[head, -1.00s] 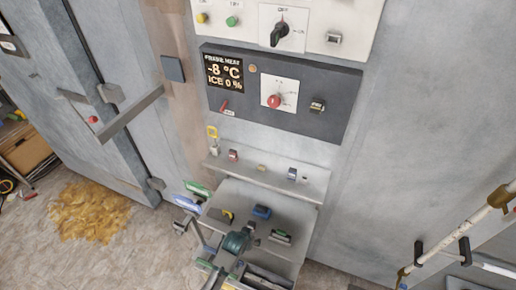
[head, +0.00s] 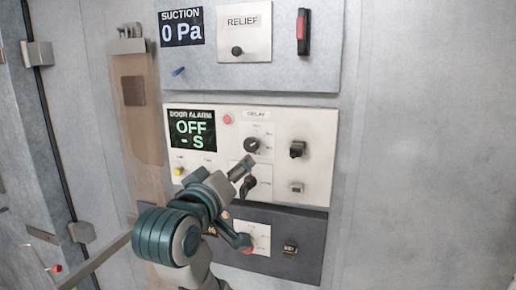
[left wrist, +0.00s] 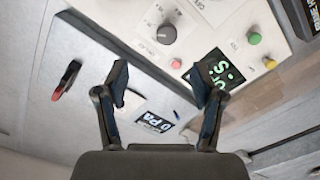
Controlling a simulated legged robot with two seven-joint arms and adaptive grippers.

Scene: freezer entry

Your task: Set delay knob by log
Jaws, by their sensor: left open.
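The DOOR ALARM panel (head: 312,140) is white, and its display (head: 191,136) reads OFF and - S. The black delay knob (head: 252,145) sits under the DELAY label; it also shows as a dark round knob in the left wrist view (left wrist: 167,33). My left gripper (head: 243,168) is in front of the panel, just below and left of the delay knob. My right gripper is not in view. No log shows.
The SUCTION panel (head: 270,72) above reads 0 Pa, with a RELIEF knob (head: 237,50) and a red-black switch (head: 303,32). The dark panel (head: 305,228) below is partly hidden by my arm. A door handle bar (head: 105,255) is at lower left. The wall at right is clear.

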